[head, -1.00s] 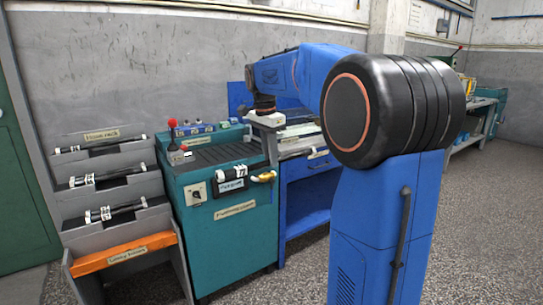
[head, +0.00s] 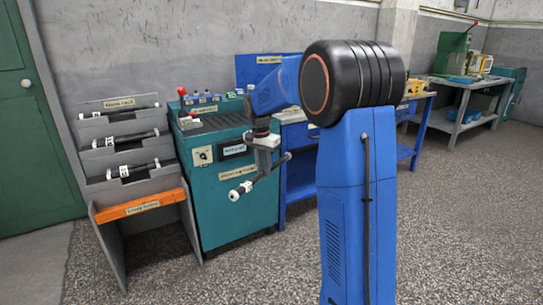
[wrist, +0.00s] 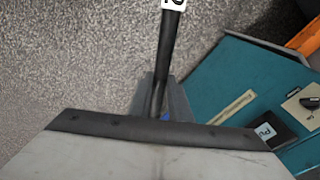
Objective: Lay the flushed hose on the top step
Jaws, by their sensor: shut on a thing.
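My gripper (head: 265,165) is shut on a dark hose (head: 243,188). It holds the hose tilted in front of the teal cabinet, with the white-marked end low on the left. In the wrist view the hose (wrist: 168,45) runs up from between the jaws (wrist: 163,100), and a white tag shows near the top edge. The grey stepped hose rack (head: 98,128) stands to the left of the cabinet. A dark hose with white markings lies on each of its steps, including the top step (head: 120,114). My gripper is well right of the rack.
The teal cabinet (head: 240,215) with a black panel and red knob stands between the rack and my arm. An orange shelf edge (head: 140,204) sits below the rack. A blue bench (head: 300,150) is behind my arm. The speckled floor in front is open.

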